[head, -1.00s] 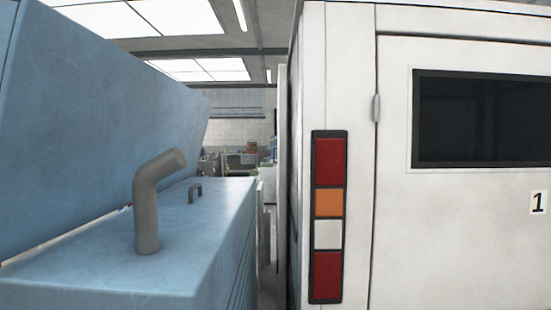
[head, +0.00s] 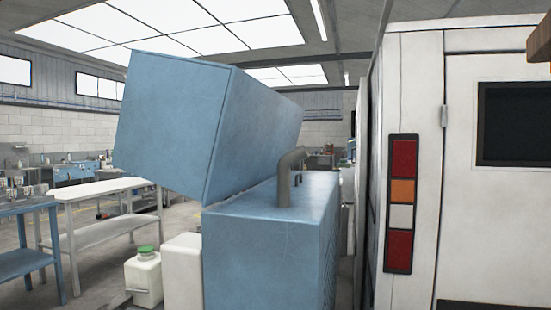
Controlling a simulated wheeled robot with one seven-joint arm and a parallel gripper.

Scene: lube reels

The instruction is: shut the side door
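A white van (head: 418,85) stands at the right, its rear with a tail light strip (head: 402,204) facing me. Its long side runs away from me and shows only as a thin, steep strip. A narrow pale upright panel (head: 362,115) shows beyond the rear corner on that side. It may be the side door seen nearly edge-on, but I cannot tell for sure or how far open it is. A rear door (head: 462,210) with a dark window is flush with the van's back. My gripper is not in view.
A blue machine with a raised lid (head: 175,120) and a bent grey pipe (head: 287,180) stands left of the van, leaving a narrow gap. A green-capped jug (head: 145,278) and white container (head: 182,272) stand beside it. Tables (head: 100,190) are further left. A brown object (head: 540,45) cuts in top right.

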